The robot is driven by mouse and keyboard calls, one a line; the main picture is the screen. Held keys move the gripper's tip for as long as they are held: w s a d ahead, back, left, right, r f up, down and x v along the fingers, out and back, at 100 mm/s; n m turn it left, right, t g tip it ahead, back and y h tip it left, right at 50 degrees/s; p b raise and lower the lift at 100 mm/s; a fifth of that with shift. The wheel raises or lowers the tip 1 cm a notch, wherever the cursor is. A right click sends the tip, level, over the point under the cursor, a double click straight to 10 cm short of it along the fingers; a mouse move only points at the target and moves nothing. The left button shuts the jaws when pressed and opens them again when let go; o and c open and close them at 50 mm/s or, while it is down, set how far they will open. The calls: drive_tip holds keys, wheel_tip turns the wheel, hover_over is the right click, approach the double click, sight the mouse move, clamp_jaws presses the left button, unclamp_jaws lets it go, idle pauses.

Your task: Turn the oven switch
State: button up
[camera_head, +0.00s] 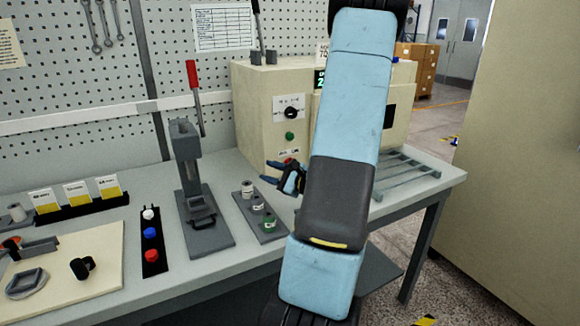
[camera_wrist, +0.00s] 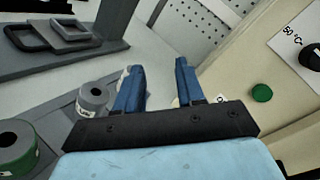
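The oven (camera_head: 253,113) is a cream box at the back of the bench. Its switch is a black round knob (camera_head: 291,113) on a white plate on the front panel, above a green button (camera_head: 289,136). In the wrist view the knob (camera_wrist: 311,57) is cut by the right edge, with the green button (camera_wrist: 262,92) to its left. My gripper (camera_wrist: 158,67) is open and empty, its two blue fingers apart. In the head view my gripper (camera_head: 272,172) is low in front of the oven, below the knob and apart from it. My arm hides part of the oven front.
Several small spools (camera_head: 257,203) sit on a grey plate left of my gripper. A press with a red lever (camera_head: 193,90) stands further left. A button strip (camera_head: 151,240) lies on the bench. A grey rack (camera_head: 412,172) is to the right of my arm.

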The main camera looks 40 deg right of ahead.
drive_tip(key=s+d+f+m+h, duration=0.1)
drive_tip(key=d+f+m+h, duration=0.1)
drive_tip(key=d+h, duration=0.1)
drive_tip(key=s+d+f+m+h, duration=0.2)
drive_tip(key=d, duration=0.3)
drive_tip(key=s+d+f+m+h, duration=0.2)
drive_tip(key=d+m+h, duration=0.1)
drive_tip(key=d, duration=0.1)
drive_tip(key=shift+d+f+h, duration=0.1)
drive_tip(key=shift+h, duration=0.2)
drive_tip(key=x, duration=1.3)
drive_tip(key=shift+w+r, duration=0.25)
drive_tip(key=shift+w, duration=0.1)
clamp_jaws()
